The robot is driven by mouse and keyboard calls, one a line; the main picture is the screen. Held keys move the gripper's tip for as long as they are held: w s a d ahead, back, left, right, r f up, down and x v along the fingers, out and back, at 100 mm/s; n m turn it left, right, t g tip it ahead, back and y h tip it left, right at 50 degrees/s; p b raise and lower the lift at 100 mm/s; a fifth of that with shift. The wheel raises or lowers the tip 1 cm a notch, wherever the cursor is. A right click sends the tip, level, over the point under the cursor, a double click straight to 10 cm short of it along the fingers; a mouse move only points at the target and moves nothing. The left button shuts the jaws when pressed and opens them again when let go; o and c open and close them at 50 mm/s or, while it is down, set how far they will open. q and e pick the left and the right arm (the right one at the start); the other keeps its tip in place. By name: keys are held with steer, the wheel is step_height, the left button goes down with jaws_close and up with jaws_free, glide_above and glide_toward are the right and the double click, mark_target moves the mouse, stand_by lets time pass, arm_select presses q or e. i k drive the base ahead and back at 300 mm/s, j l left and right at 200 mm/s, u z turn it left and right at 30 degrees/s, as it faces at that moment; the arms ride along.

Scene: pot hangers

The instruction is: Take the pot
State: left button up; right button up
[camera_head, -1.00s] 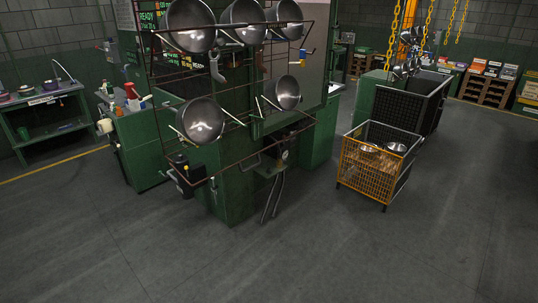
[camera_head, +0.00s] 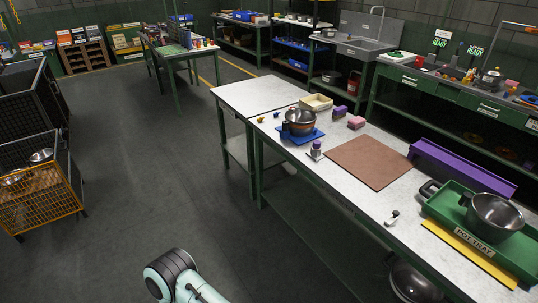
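A steel pot (camera_head: 496,214) stands in a green tray (camera_head: 440,206) labelled "POT TRAY" at the right end of the long white-topped table. Another steel pot with a brownish lower side (camera_head: 299,121) stands on a blue mat (camera_head: 287,136) near the table's middle. A third, darker pot (camera_head: 412,284) is partly visible low under the table at the bottom right. Part of my own arm, teal and black, shows at the bottom edge, far from all the pots. Neither of my grippers is in the picture.
The long table (camera_head: 375,206) also holds a brown mat (camera_head: 368,162), a purple bin (camera_head: 460,168), pink and purple blocks and a small bottle (camera_head: 315,150). A yellow wire crate (camera_head: 45,207) with pans stands at the left. The floor between crate and table is clear.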

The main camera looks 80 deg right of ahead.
mark_target(492, 217)
steer(key=z, duration=4.4)
steer(key=i+j+u, duration=0.2)
steer(key=i, duration=0.25)
